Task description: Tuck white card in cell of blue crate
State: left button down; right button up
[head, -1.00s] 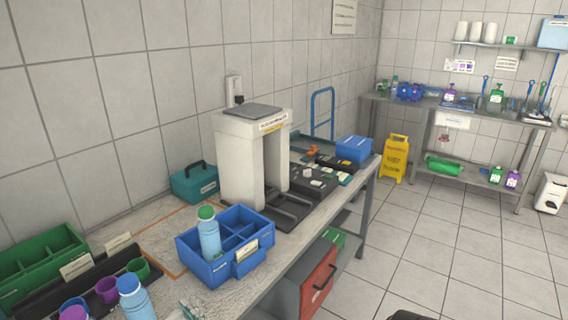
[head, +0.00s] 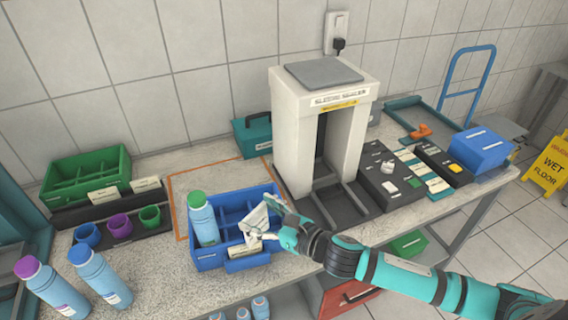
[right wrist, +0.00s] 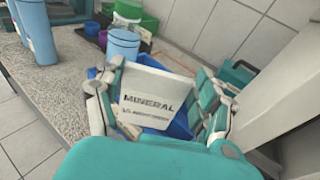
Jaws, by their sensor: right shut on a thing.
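The white card (head: 254,221) is between the fingers of my right gripper (head: 268,222), tilted over the front right part of the blue crate (head: 207,258). In the right wrist view the card (right wrist: 158,90) faces the camera and reads "MINERAL", with the gripper fingers (right wrist: 160,108) at its two sides. The blue crate (right wrist: 182,130) shows behind and below it. A blue bottle with a green cap (head: 203,220) stands in the crate's left cell. Cells at the back look empty. I cannot tell whether the card's lower edge is inside a cell. My left gripper is not in view.
A label (head: 248,252) is on the crate's front. Two bottles (head: 100,275) and several small cups (head: 119,226) stand to the left, with a green crate (head: 88,178) behind. A white arch-shaped machine (head: 320,115) stands close behind right. Worktop in front of the crate is clear.

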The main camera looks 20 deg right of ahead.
jog(key=w+d+r+n+g+y+p, duration=0.1)
jog(key=w+d+r+n+y+p, duration=0.15)
jog(key=w+d+r, duration=0.25)
pick_arm(q)
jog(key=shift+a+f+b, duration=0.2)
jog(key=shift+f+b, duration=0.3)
jog(key=shift+b, duration=0.9)
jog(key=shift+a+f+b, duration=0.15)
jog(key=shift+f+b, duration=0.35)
jog(key=shift+b, duration=0.9)
pick_arm(e)
notch_tip(320, 180, down, 8)
jog(key=shift+d+m, duration=0.4)
jog(key=shift+m, duration=0.05)
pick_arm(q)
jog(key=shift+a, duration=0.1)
pick_arm(e)
jog(key=shift+w+r, duration=0.1)
pick_arm(q)
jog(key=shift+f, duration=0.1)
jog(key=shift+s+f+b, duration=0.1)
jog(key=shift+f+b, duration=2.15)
jog(key=shift+b, duration=0.1)
pick_arm(e)
jog(key=shift+f, duration=2.5)
jog(key=o, duration=1)
